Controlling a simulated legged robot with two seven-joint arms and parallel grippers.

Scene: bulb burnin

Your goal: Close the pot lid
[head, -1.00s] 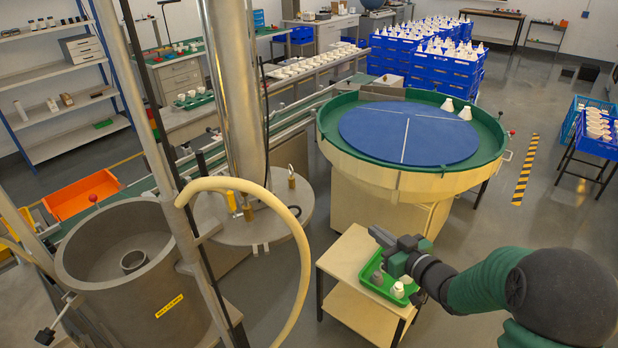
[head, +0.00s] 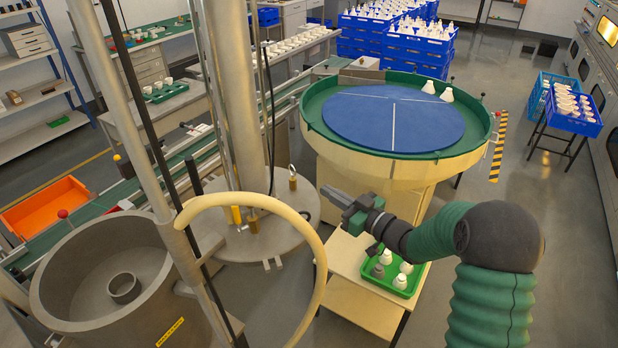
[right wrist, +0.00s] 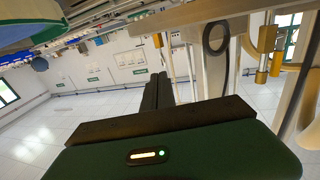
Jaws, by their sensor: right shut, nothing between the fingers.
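The pot (head: 75,325) is a large grey cylinder at the lower left of the head view. It is open at the top, with a small ring on its inside floor. The pot lid (head: 290,238) is a round grey plate at the foot of the steel column, to the right of the pot and clear of its opening. Brass-coloured fittings stand on the lid. My right gripper (head: 330,193) is shut and empty, right of the lid and apart from it. In the right wrist view its fingers (right wrist: 157,90) are together. My left gripper is not in view.
A pale curved hose (head: 320,265) loops in front of the lid. A steel post (head: 150,130) rises beside the pot. A small cart (head: 352,300) with a green tray (head: 399,285) stands below my right arm. A round blue-topped table (head: 395,170) is behind.

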